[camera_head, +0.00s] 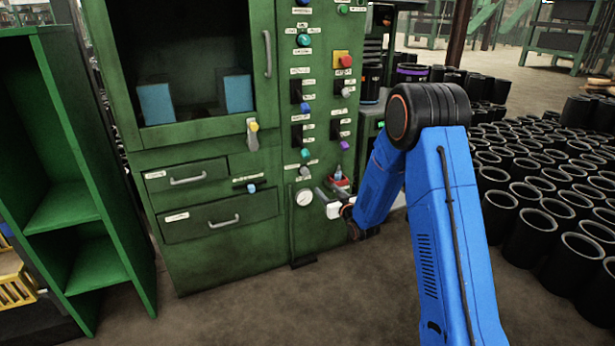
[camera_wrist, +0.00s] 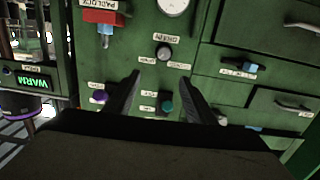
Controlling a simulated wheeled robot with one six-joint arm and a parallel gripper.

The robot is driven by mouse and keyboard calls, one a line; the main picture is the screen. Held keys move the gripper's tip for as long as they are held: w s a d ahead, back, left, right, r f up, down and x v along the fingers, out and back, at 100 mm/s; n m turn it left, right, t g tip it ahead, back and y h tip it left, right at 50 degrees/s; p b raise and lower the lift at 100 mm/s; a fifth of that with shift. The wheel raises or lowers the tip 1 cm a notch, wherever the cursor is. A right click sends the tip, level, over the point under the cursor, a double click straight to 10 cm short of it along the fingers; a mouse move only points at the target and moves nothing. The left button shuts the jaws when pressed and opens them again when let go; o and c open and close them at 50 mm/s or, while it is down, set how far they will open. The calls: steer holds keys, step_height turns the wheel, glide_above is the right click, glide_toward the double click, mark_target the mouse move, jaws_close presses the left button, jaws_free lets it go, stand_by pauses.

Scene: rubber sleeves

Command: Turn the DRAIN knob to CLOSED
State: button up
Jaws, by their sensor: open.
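In the head view the knob (camera_head: 305,172) shows small and grey, just above the gauge. My gripper (camera_wrist: 158,72) is open and empty. Its two dark fingers point at the panel on either side of the knob's line in the wrist view, with the knob beyond their tips. No contact with the knob shows.
A white gauge (camera_head: 303,197) and a red padlock box (camera_wrist: 103,17) are near the knob. Teal (camera_wrist: 166,106) and purple (camera_wrist: 100,96) controls sit close by. Drawers (camera_head: 219,215) adjoin the panel. Several black sleeves (camera_head: 550,190) stand on the floor at right.

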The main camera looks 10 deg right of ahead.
mark_target(306, 174)
steer(key=shift+t+y, duration=0.3)
steer(key=x, duration=0.6)
steer(key=f+x, duration=0.1)
steer(key=x, duration=0.5)
steer(key=f+x, duration=0.1)
steer(key=x, duration=0.5)
steer(key=shift+a+f, duration=0.1)
steer(key=shift+a, duration=0.2)
steer(key=c, duration=1)
